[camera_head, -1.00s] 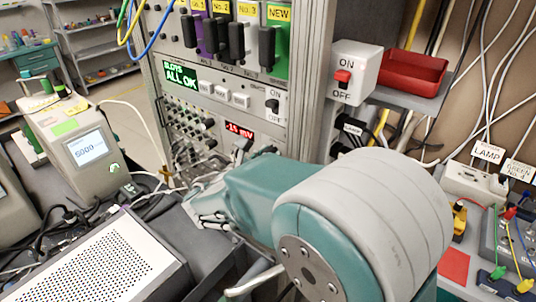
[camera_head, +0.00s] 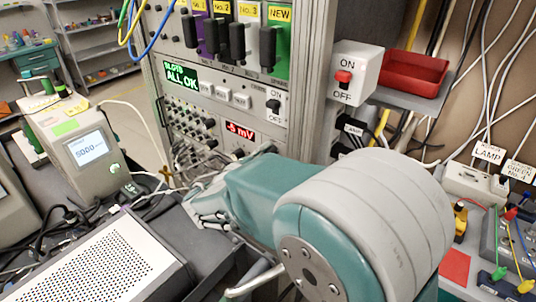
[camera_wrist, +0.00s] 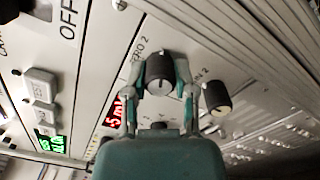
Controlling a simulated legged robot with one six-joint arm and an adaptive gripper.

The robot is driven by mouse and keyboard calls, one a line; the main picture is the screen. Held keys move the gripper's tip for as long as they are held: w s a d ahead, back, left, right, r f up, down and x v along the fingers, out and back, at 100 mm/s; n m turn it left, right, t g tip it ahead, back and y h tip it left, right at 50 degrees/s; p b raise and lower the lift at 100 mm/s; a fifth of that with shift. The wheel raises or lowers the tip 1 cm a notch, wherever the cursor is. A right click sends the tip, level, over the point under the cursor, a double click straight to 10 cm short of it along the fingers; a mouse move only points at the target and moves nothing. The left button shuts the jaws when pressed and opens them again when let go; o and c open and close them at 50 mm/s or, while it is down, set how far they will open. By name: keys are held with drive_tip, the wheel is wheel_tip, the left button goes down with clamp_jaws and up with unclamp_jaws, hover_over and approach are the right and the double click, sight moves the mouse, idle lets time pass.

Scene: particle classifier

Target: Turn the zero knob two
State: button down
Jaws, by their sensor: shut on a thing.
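In the wrist view, the zero 2 knob (camera_wrist: 160,75) is black with a pale end face and a line mark. It stands on the grey panel beside a partly covered label ending in "ERO 2". My gripper (camera_wrist: 158,84) is shut on this knob, one finger on each side. The red display (camera_wrist: 117,110) is beside it, partly covered by a finger. In the head view the red display (camera_head: 240,132) reads about -5 mV. My arm hides the knob and the gripper's fingertips there.
A second black knob (camera_wrist: 217,97) is close beside my gripper's right finger. An ON/OFF switch (camera_head: 273,104) and white buttons (camera_head: 222,95) are above the display. Loose cables hang left of my arm. A red tray (camera_head: 412,73) is at the right.

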drive_tip(key=shift+f+m, duration=0.1)
drive_tip(key=shift+m, duration=1.1)
drive_tip(key=c, duration=0.7)
unclamp_jaws()
drive_tip(key=shift+f, duration=0.1)
drive_tip(key=shift+s+a, duration=0.1)
drive_tip(key=shift+a, duration=0.05)
drive_tip(key=v, duration=1.1)
drive_tip(key=shift+s+a, duration=0.25)
drive_tip(key=shift+a, duration=0.1)
